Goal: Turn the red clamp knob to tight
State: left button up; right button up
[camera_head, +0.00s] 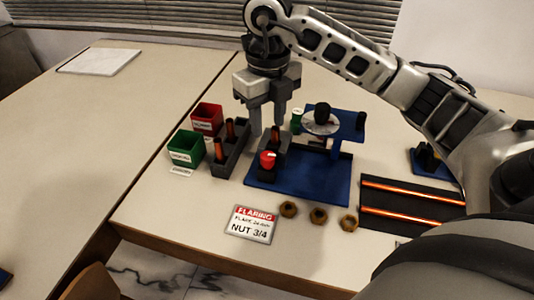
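The red clamp knob (268,160) faces the front of a dark clamp block on the blue rig base (318,184). A small white mark shows on the knob; which setting it stands at is too small to tell. My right gripper (267,130) points down just behind and above the knob, by the clamp block. Its two fingers are apart with a gap between them, and nothing shows between them. The lower fingertips come close to the clamp block; whether they touch is unclear. My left gripper is not in view.
A dark rack (230,158) with copper-coloured pieces, a green bin (187,148) and a red bin (207,117) stand left of the rig. A sign (251,225) and three brass nuts (318,215) lie in front. A dark mat (412,205) with copper tubes lies right.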

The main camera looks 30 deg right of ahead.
aim_at(268, 155)
notch_tip(268, 155, down, 9)
jog(key=shift+f, duration=0.1)
dwell(0.3)
jog(key=c, duration=0.7)
